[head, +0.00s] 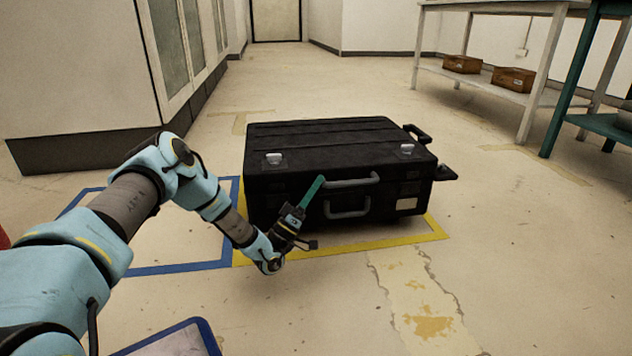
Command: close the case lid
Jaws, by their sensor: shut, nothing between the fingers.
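The black case (290,205) stands on the floor in the middle of the head view. Its lid (335,143) lies down flat over the base, and I see no open gap along the front. Two pale latches sit on the lid's front edge, on the left (273,159) and on the right (407,149). Two grey handles, one above the other, are on the front face. My gripper (317,183) is shut and empty in front of the case, with its teal fingers pointing up near the upper handle (351,182). I cannot tell whether they touch the case.
Yellow tape (435,231) and blue tape (180,268) mark the floor around and left of the case. A cabinet (85,80) stands at the left. A shelf table (500,85) with brown boxes stands at the back right. The floor in front right is clear.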

